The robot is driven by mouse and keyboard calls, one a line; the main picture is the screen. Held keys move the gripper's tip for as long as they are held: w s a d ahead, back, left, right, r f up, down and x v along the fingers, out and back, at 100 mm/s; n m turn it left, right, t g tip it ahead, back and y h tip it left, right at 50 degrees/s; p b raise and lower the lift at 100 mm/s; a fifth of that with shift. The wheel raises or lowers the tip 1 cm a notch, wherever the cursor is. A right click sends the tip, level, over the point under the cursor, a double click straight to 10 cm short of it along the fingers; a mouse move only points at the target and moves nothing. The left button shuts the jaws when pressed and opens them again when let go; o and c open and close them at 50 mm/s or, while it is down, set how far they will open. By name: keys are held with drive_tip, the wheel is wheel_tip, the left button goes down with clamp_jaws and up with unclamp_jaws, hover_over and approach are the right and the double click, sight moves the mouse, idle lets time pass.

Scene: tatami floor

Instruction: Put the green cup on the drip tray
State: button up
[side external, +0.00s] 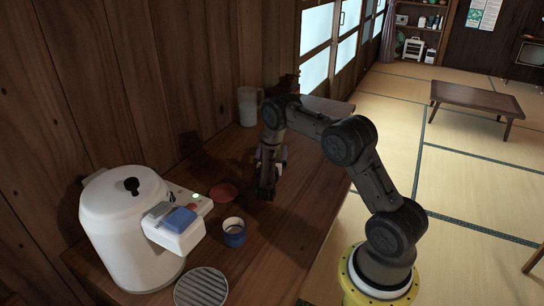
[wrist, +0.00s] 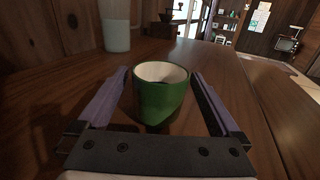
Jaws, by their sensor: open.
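The green cup (wrist: 162,100), with a pale inside, stands upright on the wooden counter in the wrist view. My gripper (wrist: 160,78) is open, with one purple finger on each side of the cup. I cannot tell whether either finger touches it. In the side view my gripper (side external: 272,165) is low over the counter, and the green cup cannot be made out there. The drip tray (side external: 201,288), a round grey ribbed disc, lies at the counter's near end, empty, well away from my gripper.
A blue cup (side external: 234,234) stands between the drip tray and my gripper. A white electric pot (side external: 128,225) stands left of it, with a dark red round thing (side external: 223,192) nearby. A pale jug (side external: 248,105) stands at the back by the wall.

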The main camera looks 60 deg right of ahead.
drive_tip(key=shift+w+d, duration=0.1)
clamp_jaws()
idle(0.4)
